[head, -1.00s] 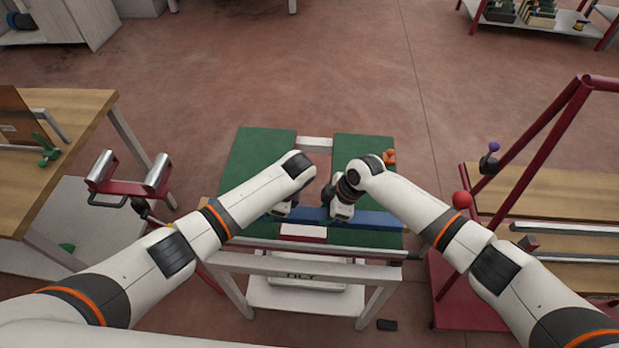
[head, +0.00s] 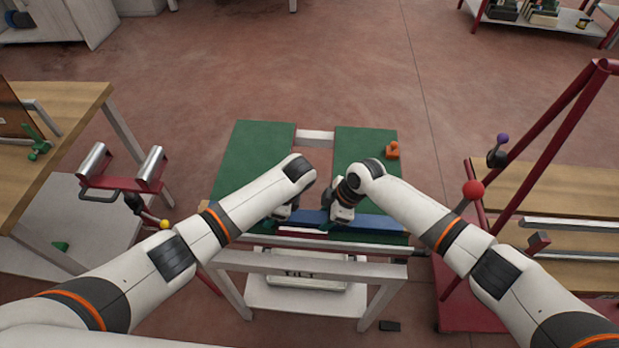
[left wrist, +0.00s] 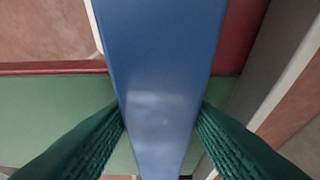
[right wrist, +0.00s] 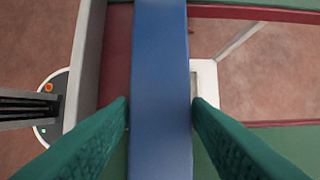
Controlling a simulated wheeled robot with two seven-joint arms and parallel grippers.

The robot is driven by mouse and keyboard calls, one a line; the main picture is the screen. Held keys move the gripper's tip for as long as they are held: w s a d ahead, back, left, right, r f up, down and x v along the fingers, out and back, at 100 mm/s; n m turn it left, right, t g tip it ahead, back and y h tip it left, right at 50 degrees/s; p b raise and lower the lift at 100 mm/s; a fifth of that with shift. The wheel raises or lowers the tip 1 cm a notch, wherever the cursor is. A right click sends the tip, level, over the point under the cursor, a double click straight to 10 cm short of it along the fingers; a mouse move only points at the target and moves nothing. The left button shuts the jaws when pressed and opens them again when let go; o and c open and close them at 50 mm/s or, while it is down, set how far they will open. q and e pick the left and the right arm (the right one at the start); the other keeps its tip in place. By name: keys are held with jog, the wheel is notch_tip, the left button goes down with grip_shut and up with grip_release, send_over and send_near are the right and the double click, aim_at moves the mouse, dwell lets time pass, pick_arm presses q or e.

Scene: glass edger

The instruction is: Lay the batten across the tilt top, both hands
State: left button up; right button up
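The blue batten (head: 378,223) runs left to right across the near part of the green tilt top (head: 256,150), spanning the gap between its two green panels. My left gripper (head: 284,217) is at its left part; in the left wrist view the green fingers press against both sides of the batten (left wrist: 160,80). My right gripper (head: 340,216) is near the middle; in the right wrist view its fingers lie close along both sides of the batten (right wrist: 160,90). The arms hide part of the batten's left side. I cannot tell whether its underside touches the top.
A small orange piece (head: 393,151) sits on the right panel's far edge. A roller stand (head: 123,172) and wooden bench (head: 50,150) are at left. A red frame (head: 560,130) with a red ball knob (head: 473,189) stands at right.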

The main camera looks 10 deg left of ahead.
pick_arm(q)
jog(key=shift+o, duration=1.3)
jog(key=shift+s+r, duration=0.1)
jog(key=shift+r, duration=0.1)
pick_arm(e)
jog(key=shift+o, duration=1.3)
jog(key=shift+s+r, duration=0.1)
jog(key=shift+r, duration=0.1)
pick_arm(q)
jog(key=v, duration=1.2)
pick_arm(e)
jog(key=v, duration=1.2)
pick_arm(q)
jog(key=shift+a, duration=0.1)
